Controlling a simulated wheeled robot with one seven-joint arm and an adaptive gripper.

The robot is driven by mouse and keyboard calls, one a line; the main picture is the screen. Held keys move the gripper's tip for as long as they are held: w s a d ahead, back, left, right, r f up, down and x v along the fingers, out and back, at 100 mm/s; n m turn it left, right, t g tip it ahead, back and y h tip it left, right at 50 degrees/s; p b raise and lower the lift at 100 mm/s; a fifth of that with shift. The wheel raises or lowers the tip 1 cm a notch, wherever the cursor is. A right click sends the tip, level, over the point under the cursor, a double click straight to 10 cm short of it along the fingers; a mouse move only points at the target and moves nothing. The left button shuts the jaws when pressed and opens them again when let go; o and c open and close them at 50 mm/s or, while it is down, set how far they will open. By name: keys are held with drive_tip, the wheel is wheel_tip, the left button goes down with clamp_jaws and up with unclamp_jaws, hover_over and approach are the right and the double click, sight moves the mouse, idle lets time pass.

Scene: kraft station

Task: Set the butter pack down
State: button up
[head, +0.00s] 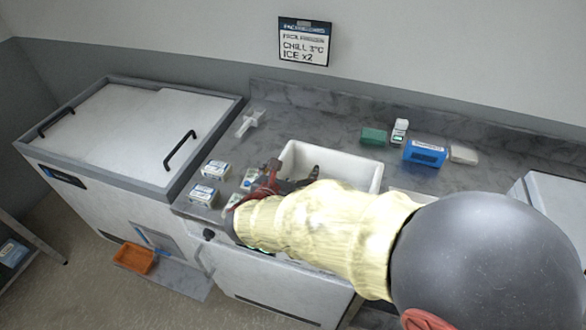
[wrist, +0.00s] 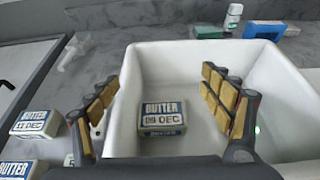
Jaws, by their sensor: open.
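The butter pack marked 09 DEC (wrist: 162,118) lies in the white bin (wrist: 205,55), label up, in the wrist view. My gripper (wrist: 160,98) is open, with one finger on each side of the pack and a visible gap on both sides. In the head view my gripper (head: 292,174) is over the left part of the white bin (head: 350,168), and I cannot make out that pack behind it. Other butter packs stand on the counter left of the bin, one marked 12 DEC (wrist: 35,122).
A white scoop (head: 249,121) lies on the counter behind. A chest with a lid (head: 135,130) is at left.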

idle(0.3)
drive_tip(key=p+v, duration=0.1)
drive_tip(key=v, duration=0.2)
drive_tip(key=r+p+v, duration=0.1)
drive_tip(key=v, duration=0.3)
drive_tip(key=p+v, duration=0.1)
drive_tip(key=v, duration=0.3)
drive_tip(key=shift+w+r, duration=0.15)
drive_tip(key=shift+r, duration=0.1)
drive_tip(key=shift+s+a+r+p, duration=0.2)
drive_tip(key=shift+s+p, duration=0.15)
drive_tip(key=shift+s, duration=0.25)
drive_tip(key=s+d+r+m+g, duration=0.1)
drive_tip(key=s+d+m+g, duration=0.3)
drive_tip(key=d+m, duration=0.5)
drive_tip(key=s+d+r+m+g, duration=0.1)
drive_tip(key=s+d+m+g, duration=0.3)
drive_tip(key=d+m, duration=0.5)
drive_tip(key=s+d+r+m+t+y, duration=0.1)
drive_tip(key=s+d+r+m+y, duration=0.2)
drive_tip(key=s+m, duration=0.5)
drive_tip(key=r+m+y, duration=0.1)
drive_tip(key=m+y, duration=0.1)
drive_tip(key=m, duration=0.3)
drive_tip(key=shift+d+r, duration=0.2)
drive_tip(key=shift+d, duration=0.05)
